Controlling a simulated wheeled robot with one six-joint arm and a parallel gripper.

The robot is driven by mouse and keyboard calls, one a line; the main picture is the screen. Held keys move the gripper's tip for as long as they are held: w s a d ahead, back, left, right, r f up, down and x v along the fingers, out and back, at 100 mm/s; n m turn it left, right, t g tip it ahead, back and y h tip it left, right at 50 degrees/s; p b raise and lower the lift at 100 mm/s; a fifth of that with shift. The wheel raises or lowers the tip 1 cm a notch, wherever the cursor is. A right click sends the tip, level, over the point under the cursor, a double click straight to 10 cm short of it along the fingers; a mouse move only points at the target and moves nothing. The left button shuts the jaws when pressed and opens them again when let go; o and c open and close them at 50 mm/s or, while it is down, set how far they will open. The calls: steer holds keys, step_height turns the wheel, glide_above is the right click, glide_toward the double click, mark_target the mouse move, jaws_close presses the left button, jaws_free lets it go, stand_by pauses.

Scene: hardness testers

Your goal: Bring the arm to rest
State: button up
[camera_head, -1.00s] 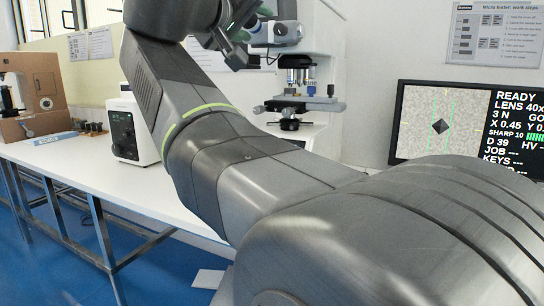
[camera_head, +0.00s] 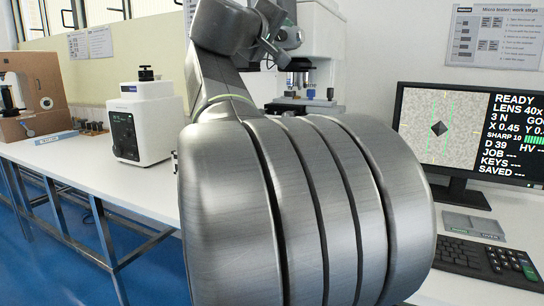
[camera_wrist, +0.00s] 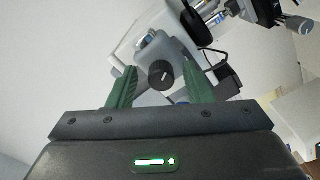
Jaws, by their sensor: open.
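My gripper (camera_wrist: 160,82) shows in the wrist view with its two green fingers spread apart and nothing between them. Beyond the fingers, that view shows part of a white machine with a dark round knob (camera_wrist: 160,75), tilted in the picture. In the head view my arm is folded up in front of the micro hardness tester (camera_head: 325,35) and hides much of it. The gripper itself is mostly hidden behind my arm there.
A monitor (camera_head: 440,130) reading READY stands at the right, with a keyboard (camera_head: 485,258) and a small grey plate (camera_head: 472,226) in front. A white device with a dark panel (camera_head: 155,110) stands left of my arm. The white bench (camera_head: 90,165) has free room at left.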

steer(key=shift+r+n+p, duration=0.1)
steer(key=shift+n+p, duration=6.6)
steer(key=shift+p, duration=0.55)
